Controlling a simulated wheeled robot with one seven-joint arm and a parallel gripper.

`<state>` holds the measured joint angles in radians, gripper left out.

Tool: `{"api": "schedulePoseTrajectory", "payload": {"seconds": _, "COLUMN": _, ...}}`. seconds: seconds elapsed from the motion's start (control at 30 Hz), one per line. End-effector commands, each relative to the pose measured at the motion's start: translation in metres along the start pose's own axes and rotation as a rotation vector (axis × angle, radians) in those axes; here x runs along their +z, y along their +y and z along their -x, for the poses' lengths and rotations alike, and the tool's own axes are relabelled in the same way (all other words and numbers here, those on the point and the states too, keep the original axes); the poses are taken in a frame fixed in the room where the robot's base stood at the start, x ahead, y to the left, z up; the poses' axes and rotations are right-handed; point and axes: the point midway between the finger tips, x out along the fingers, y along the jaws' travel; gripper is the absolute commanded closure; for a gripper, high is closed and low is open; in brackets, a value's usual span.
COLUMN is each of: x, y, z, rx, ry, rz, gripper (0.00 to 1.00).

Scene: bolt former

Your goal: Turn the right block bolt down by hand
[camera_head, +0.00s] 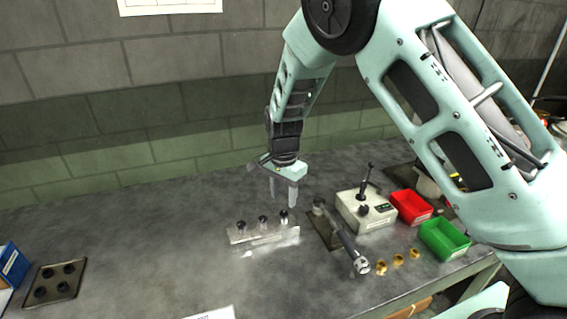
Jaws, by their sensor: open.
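A low, shiny silver block (262,239) lies on the grey bench with three dark-headed bolts standing along it. The right block bolt (284,217) is at the block's right end, the middle bolt (262,222) and the left bolt (241,227) beside it. My gripper (283,194) points down with its two fingers spread and nothing visible between them. It is just above the right bolt in the picture, apparently apart from it. I cannot tell the exact height or how far each bolt is screwed in.
A long dark tool (346,243) with a round metal end lies right of the block. A dark plate (55,283) lies far left. The bench left of the block is clear.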

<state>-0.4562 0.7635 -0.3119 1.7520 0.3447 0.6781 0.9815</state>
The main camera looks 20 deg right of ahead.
Motion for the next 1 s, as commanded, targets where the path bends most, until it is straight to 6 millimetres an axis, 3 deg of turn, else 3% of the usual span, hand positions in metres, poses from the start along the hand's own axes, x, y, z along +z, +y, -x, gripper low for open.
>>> {"api": "schedulePoseTrajectory", "payload": {"seconds": 0.3, "x": 0.000, "y": -0.001, "z": 0.074, "rx": -0.007, "ry": 0.002, "rz": 0.001, "gripper": 0.56}}
{"api": "schedulePoseTrajectory", "payload": {"seconds": 0.5, "x": -0.001, "y": -0.001, "z": 0.109, "rx": -0.005, "ry": 0.001, "rz": 0.000, "gripper": 0.56}}
{"api": "schedulePoseTrajectory", "payload": {"seconds": 0.7, "x": 0.000, "y": -0.001, "z": 0.124, "rx": -0.002, "ry": 0.001, "rz": -0.001, "gripper": 0.56}}
{"api": "schedulePoseTrajectory", "payload": {"seconds": 1.0, "x": -0.001, "y": 0.000, "z": 0.125, "rx": -0.001, "ry": 0.001, "rz": -0.001, "gripper": 0.56}}
